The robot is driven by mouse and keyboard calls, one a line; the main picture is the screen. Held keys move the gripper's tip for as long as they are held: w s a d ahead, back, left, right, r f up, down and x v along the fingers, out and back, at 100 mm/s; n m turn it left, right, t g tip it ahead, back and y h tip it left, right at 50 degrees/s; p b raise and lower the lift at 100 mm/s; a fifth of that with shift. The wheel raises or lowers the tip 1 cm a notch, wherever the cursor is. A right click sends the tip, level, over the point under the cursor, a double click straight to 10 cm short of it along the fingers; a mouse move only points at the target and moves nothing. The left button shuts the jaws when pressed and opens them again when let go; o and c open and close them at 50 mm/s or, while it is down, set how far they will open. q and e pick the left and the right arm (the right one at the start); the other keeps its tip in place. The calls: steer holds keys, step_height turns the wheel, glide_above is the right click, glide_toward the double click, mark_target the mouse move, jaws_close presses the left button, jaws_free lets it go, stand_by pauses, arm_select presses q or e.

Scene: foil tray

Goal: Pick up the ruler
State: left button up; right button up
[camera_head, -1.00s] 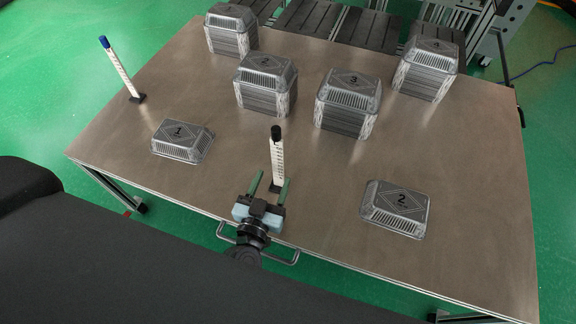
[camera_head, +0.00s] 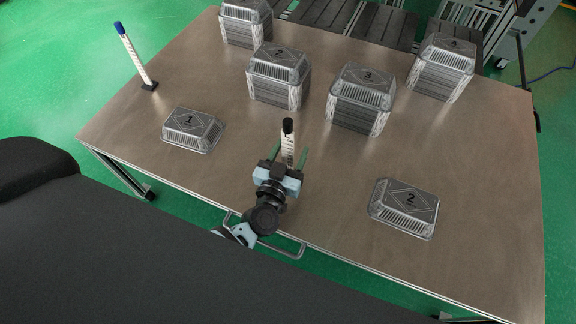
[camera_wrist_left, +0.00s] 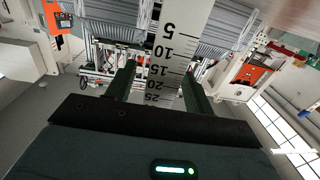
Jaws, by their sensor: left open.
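A white ruler with black marks and a black top (camera_head: 288,143) stands upright near the front middle of the table. My left gripper (camera_head: 289,155) is open, with its two green fingers on either side of the ruler in the head view. In the left wrist view the ruler (camera_wrist_left: 183,40) shows between the open fingers (camera_wrist_left: 159,75), its scale reading from 5 to 25. No contact with the fingers is visible. The ruler's base is hidden behind the gripper. A second white ruler with a blue top (camera_head: 134,58) stands tilted in a black base at the far left.
Single foil trays marked 1 (camera_head: 192,131) and 2 (camera_head: 404,208) lie left and right of my gripper. Several tray stacks stand behind, including one marked 3 (camera_head: 360,100). The bare table (camera_head: 340,190) is clear between my gripper and tray 2.

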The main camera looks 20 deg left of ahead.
arm_select(q)
steer(key=shift+w, duration=0.15)
jaws_close()
steer(key=shift+r, duration=0.2)
steer(key=shift+r+p, duration=0.45)
steer(key=shift+r, duration=0.15)
step_height(320, 180, up, 3)
steer(key=shift+f+p, duration=0.1)
steer(key=shift+p, duration=0.65)
glide_toward(287, 149)
steer(key=shift+s, duration=1.9)
steer(key=shift+a+r, duration=0.3)
steer(key=shift+r, duration=0.05)
